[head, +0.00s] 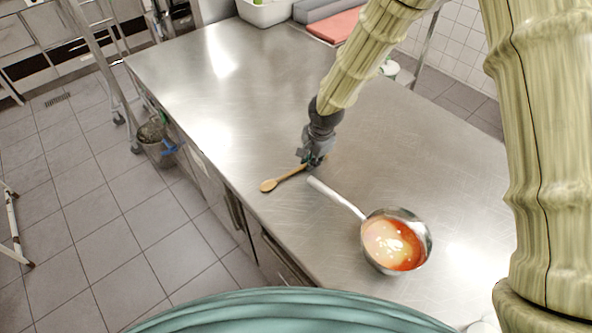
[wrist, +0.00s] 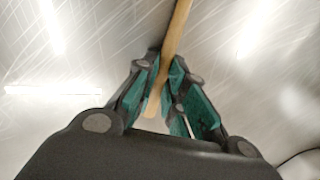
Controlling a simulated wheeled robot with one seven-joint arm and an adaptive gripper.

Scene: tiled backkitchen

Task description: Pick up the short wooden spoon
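The short wooden spoon (head: 288,177) is at the near-left part of the steel counter (head: 222,103), its bowl towards the counter's left edge. My gripper (head: 314,162) is low over the counter at the handle end. In the wrist view the fingers of my gripper (wrist: 166,68) close in on both sides of the wooden handle (wrist: 178,30) and appear to pinch it. The handle's end sticks out between the fingers towards the palm. The spoon's bowl is out of the wrist view. I cannot tell whether the spoon touches the counter.
A metal pan (head: 428,236) with orange-red contents stands right of the spoon; its pale handle (head: 336,197) reaches close to my gripper. A white tub (head: 265,12) and a red board (head: 336,26) lie at the far end. The counter's middle is clear. A ladder (head: 103,62) stands at the left.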

